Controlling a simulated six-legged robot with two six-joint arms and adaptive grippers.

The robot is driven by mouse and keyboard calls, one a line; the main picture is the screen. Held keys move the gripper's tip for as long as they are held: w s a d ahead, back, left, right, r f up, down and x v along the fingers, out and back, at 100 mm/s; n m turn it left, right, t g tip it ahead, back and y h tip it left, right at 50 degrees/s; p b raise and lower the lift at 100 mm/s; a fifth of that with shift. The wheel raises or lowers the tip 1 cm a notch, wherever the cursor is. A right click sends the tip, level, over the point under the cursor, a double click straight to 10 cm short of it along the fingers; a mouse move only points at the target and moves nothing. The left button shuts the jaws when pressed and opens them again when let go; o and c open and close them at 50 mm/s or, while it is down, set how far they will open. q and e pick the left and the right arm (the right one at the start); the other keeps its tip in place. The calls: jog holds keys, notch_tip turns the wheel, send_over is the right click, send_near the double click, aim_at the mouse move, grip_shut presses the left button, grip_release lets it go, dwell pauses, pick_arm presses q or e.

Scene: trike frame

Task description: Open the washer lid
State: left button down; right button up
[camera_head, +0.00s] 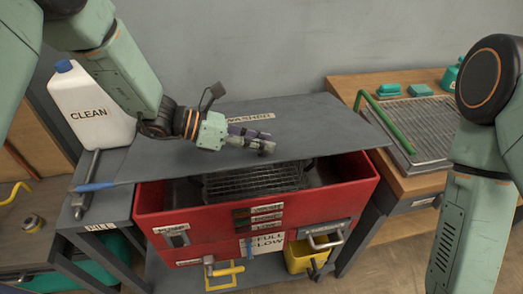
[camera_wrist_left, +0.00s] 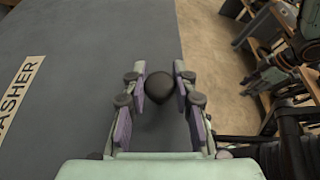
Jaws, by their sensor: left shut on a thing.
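The washer is a red tub (camera_head: 210,217) with a flat grey lid (camera_head: 310,120) labelled WASHER; the lid also shows in the left wrist view (camera_wrist_left: 75,95). The lid's front edge stands clear of the tub's front rim, and a dark wire rack (camera_head: 255,180) shows inside through the gap. My left gripper (camera_head: 262,145) is over the lid's front part. In the left wrist view its fingers (camera_wrist_left: 160,88) are closed around a round black knob (camera_wrist_left: 159,87) at the lid's edge. My right gripper is out of view; only its arm shows at the right.
A white CLEAN jug (camera_head: 92,105) and a blue-handled tool (camera_head: 92,187) are at the left. A bench with a ribbed tray (camera_head: 425,125) and green bar stands at the right. A yellow bucket (camera_head: 300,258) sits below the tub's front right.

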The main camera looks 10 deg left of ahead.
pick_arm(q)
jog(key=w+a+r+p, duration=0.1)
jog(key=w+r+p, duration=0.1)
jog(key=r, duration=0.3)
jog(key=w+a+r+n+p, duration=0.1)
jog(key=w+r+p, duration=0.1)
jog(key=w+r, duration=0.2)
jog(key=shift+w+r+n+g, duration=0.3)
jog(key=shift+r+g, duration=0.1)
jog(key=shift+r, duration=0.7)
jog(key=c, duration=1)
grip_release()
jog(key=shift+s+a+f, duration=0.1)
jog(key=shift+f, duration=0.05)
jog(key=shift+c, duration=0.2)
jog(key=v, duration=1.2)
jog(key=shift+f, duration=0.3)
jog(key=shift+a, duration=0.1)
jog(key=shift+c, duration=0.3)
